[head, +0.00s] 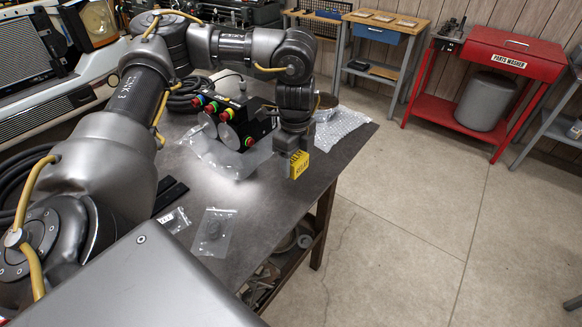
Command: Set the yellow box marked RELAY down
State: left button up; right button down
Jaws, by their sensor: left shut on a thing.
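The yellow box (299,165), with dark lettering on its side, is in my left gripper (291,150). The gripper points down from the arm that comes in from the left and is shut on the box. The box is seen against the dark grey workbench top (262,208), close to its right edge. I cannot tell whether its underside touches the bench. My right gripper is not in view.
A black unit with coloured buttons (237,122), clear plastic wrap (216,158) and bubble wrap (342,124) lie on the bench near the box. Small bags (213,232) lie nearer me. A red parts washer (508,55) stands across open floor.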

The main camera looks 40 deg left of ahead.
pick_arm(q)
jog(key=f, duration=0.1)
jog(key=w+a+f, duration=0.2)
jog(key=shift+a+f, duration=0.1)
jog(key=shift+f, duration=0.3)
jog(key=shift+a+f, duration=0.15)
jog(key=shift+f, duration=0.05)
jog(key=shift+w+a+f, duration=0.1)
jog(key=shift+w+f, duration=0.1)
jog(key=shift+f, duration=1.45)
jog(key=shift+s, duration=0.1)
jog(key=o, duration=1)
jog(key=shift+f, duration=0.2)
jog(key=shift+r, duration=0.1)
